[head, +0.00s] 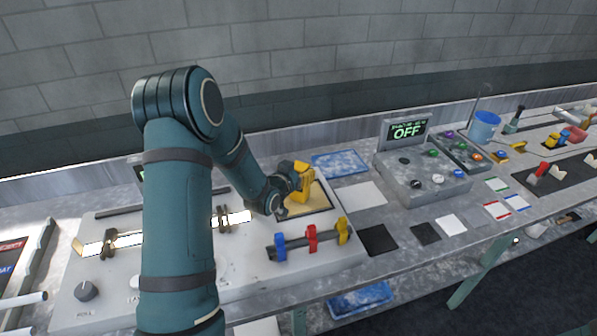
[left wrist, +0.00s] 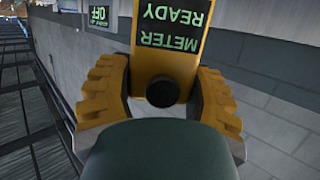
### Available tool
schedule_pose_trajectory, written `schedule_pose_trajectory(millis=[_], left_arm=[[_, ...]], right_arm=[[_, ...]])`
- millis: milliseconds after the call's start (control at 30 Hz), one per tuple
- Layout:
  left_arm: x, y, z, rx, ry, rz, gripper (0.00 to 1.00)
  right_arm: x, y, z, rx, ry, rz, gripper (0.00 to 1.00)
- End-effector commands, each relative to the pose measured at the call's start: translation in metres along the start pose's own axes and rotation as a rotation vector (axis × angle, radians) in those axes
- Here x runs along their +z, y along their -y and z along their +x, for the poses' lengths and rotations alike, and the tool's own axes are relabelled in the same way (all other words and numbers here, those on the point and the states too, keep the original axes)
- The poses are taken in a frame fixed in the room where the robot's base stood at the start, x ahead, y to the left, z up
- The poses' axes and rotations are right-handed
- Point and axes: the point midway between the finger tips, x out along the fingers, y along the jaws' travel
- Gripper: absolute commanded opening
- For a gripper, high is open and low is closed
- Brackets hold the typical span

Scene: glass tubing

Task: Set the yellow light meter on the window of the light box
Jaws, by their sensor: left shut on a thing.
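The yellow light meter (head: 306,184) is held in my left gripper (head: 293,183). In the left wrist view the meter (left wrist: 165,60) stands between the two yellow fingers, and its dark screen reads METER READY. The tan window (head: 318,204) with a dark border, on the pale light box (head: 255,262), shows right behind and below the meter in the head view. I cannot tell whether the meter touches the window, as the gripper and meter cover part of it. My right gripper is not in view.
A rail with blue, red and yellow clamps (head: 311,238) lies in front of the window. A lit bar (head: 231,217) lies to its left. A grey control box (head: 425,176) with a sign reading OFF stands to the right. A blue tray (head: 340,163) lies behind.

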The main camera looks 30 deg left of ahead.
Motion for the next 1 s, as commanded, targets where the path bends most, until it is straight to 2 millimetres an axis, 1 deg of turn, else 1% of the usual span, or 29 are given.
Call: schedule_pose_trajectory(millis=[167, 200, 267, 567, 667, 767, 867, 1000], left_arm=[[0.003, 0.0, 0.001, 0.0, -0.001, 0.0, 0.12], [0.002, 0.0, 0.001, 0.0, -0.001, 0.0, 0.71], [0.002, 0.0, 0.001, 0.0, -0.001, 0.0, 0.92], [0.003, 0.0, 0.0, 0.0, 0.001, 0.0, 0.92], [0.002, 0.0, -0.004, -0.001, 0.001, 0.0, 0.92], [0.002, 0.001, -0.015, -0.001, 0.0, 0.0, 0.92], [0.002, 0.001, -0.033, -0.001, 0.001, -0.001, 0.92], [0.002, 0.001, -0.063, -0.002, 0.0, -0.002, 0.92]], right_arm=[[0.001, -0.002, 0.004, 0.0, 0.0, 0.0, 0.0], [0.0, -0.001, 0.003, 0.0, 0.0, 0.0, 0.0], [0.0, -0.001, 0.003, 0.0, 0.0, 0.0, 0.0], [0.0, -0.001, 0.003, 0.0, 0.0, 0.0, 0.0], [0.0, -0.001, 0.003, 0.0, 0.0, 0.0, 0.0], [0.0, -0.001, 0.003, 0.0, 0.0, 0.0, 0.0], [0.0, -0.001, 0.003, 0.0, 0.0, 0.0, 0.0], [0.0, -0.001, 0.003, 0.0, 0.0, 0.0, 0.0]])
